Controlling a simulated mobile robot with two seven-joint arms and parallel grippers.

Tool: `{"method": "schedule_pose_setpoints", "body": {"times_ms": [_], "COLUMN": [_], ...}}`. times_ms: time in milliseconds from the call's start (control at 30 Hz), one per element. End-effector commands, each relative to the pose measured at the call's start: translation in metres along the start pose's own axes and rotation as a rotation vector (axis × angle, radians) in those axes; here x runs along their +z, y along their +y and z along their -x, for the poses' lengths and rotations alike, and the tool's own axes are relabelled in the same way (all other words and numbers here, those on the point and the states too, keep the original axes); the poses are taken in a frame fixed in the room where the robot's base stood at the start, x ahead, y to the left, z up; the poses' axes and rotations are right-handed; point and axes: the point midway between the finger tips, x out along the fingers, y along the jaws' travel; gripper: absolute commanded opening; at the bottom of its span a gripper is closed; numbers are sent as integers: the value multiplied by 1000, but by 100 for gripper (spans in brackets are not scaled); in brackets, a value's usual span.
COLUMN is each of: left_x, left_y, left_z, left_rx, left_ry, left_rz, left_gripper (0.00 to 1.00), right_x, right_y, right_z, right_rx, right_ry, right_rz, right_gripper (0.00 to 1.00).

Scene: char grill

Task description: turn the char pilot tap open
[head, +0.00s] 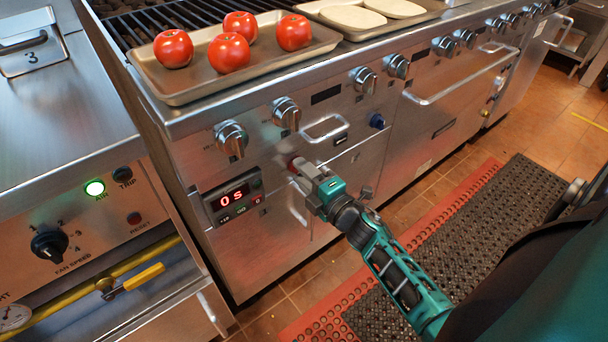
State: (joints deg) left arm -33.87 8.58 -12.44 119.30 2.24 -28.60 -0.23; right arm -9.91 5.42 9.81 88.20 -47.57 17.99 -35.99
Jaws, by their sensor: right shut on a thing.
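My right gripper (302,178) reaches in from the lower right to the steel front panel of the char grill (345,165). Its fingers are shut at the panel, just right of the red-lit timer display. A small reddish part (294,162) shows at the fingertips and appears to be the char pilot tap. The fingers hide most of it, so I cannot tell which way its handle points. My left gripper is not in view.
The timer display (233,197) is close on the left.

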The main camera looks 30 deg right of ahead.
Motion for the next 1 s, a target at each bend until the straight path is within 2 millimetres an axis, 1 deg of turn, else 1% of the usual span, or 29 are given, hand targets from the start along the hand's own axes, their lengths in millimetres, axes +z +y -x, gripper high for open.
{"method": "schedule_pose_setpoints", "body": {"times_ms": [567,600,800,1000], "left_x": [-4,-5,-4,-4], "left_y": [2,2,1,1], "left_z": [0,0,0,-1], "left_rx": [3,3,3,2], "left_ry": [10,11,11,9], "left_rz": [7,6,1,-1], "left_gripper": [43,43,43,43], "right_x": [0,0,0,0], "right_y": [-1,-1,-1,0], "right_z": [1,1,0,0], "right_rx": [-3,-3,-2,-1], "right_ry": [0,0,0,0], "right_rz": [31,31,29,28], "right_gripper": [8,42,61,62]}}
